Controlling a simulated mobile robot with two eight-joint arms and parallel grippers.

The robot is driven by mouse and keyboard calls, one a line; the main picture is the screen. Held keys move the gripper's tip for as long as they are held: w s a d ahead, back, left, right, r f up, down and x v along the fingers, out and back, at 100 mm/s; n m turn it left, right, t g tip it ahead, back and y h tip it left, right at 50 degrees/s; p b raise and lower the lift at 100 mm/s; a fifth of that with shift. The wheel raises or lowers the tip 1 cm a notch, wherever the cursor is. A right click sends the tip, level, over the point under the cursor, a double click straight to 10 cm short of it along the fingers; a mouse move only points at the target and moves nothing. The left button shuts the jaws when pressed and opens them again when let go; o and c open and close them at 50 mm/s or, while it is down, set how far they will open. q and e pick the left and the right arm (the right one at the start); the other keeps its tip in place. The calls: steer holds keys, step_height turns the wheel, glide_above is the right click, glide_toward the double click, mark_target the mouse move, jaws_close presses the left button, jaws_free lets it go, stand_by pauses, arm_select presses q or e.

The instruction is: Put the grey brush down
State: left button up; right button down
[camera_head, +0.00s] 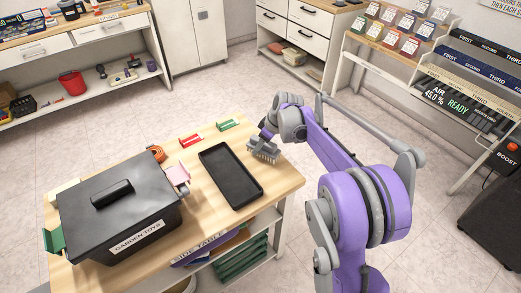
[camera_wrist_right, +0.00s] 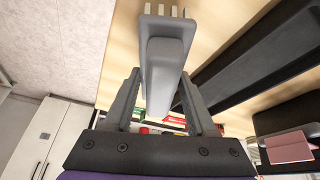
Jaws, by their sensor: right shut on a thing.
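My right gripper (camera_head: 266,133) is over the right part of the wooden table (camera_head: 281,184), its arm reaching in from the right. It is shut on the grey brush (camera_head: 264,150), which has pale bristles pointing down. In the right wrist view the brush (camera_wrist_right: 165,50) lies between the two grey fingers of my right gripper (camera_wrist_right: 160,80), handle toward the palm. Bare wood shows around its bristle end. I cannot tell whether the bristles touch the tabletop. My left gripper is not in view.
A black tray (camera_head: 231,176) lies just left of the brush. A black box labelled "GARDEN TOYS" (camera_head: 118,214) fills the table's left part, with a pink item (camera_head: 177,174) beside it. Red (camera_head: 190,140) and green (camera_head: 228,125) pieces lie along the back. The table's right edge is close.

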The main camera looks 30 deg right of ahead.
steer(key=shift+f, duration=1.15)
steer(key=shift+f, duration=0.2)
steer(key=shift+c, duration=1.1)
jaws_free()
steer(key=shift+r, duration=0.1)
